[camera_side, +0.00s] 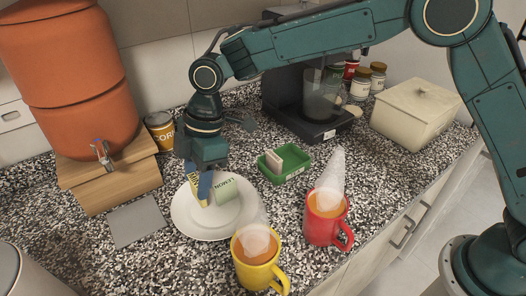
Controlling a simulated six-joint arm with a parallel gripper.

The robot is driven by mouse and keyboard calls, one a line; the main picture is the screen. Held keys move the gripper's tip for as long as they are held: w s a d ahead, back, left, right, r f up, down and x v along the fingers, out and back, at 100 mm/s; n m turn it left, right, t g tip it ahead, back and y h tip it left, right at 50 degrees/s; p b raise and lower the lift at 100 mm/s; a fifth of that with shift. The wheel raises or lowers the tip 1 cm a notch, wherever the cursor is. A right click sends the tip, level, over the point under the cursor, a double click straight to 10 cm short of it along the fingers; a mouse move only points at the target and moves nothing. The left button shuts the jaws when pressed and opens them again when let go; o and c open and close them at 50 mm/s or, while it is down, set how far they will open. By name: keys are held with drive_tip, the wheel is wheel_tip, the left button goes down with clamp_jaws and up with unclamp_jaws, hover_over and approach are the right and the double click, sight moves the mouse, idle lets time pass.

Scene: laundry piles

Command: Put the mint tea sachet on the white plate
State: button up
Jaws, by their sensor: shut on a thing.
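The white plate (184,221) lies on the speckled counter. My gripper (199,184) points down over the plate, its blue fingers low. It is shut on a yellow packet (198,192) with dark marks, seen edge-on between the fingers. A pale green sachet (229,191) with dark lettering is just right of the fingers, over or on the plate. The lettering is too small to read surely, so I cannot tell for certain which packet is mint. Whether the yellow packet touches the plate is hidden.
A green tray (293,173) holding a beige packet is right of the plate. Steaming yellow (260,273) and red (325,226) mugs stand in front. An orange dispenser (70,80) on a wooden stand, a corn can (160,130), a coffee machine (300,122) and a cream box (414,112) stand around.

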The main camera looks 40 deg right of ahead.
drive_tip(key=shift+f, duration=2)
drive_tip(key=o, duration=1)
drive_tip(key=shift+f, duration=0.15)
drive_tip(key=shift+c, duration=0.2)
drive_tip(key=v, duration=1.2)
drive_tip(key=shift+r, duration=0.2)
